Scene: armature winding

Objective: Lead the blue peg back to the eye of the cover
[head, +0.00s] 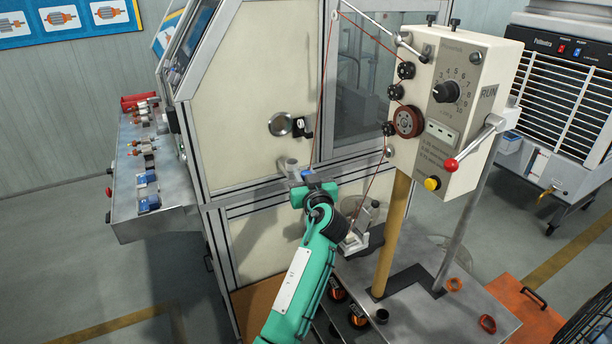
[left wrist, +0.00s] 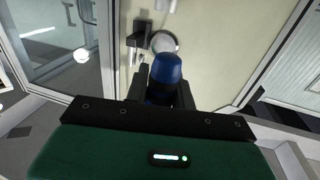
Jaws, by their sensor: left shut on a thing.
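My left gripper (head: 312,180) is shut on the blue peg (head: 307,173) in front of the cream cover (head: 255,75). In the left wrist view the blue peg (left wrist: 166,70) points away from me between the two dark fingers. Beyond its tip a round metal piece (left wrist: 165,42) sits on the cover beside a black bracket (left wrist: 136,40). In the head view this round piece (head: 281,124) lies above and left of the peg, apart from it. I cannot tell for sure which part is the eye. My right gripper is not in view.
A thin red wire (head: 318,110) runs from the top arm down toward the peg. The tensioner box (head: 452,100) with pulleys stands at right on a tan post (head: 392,235). A grey bench (head: 150,190) with small parts is at left.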

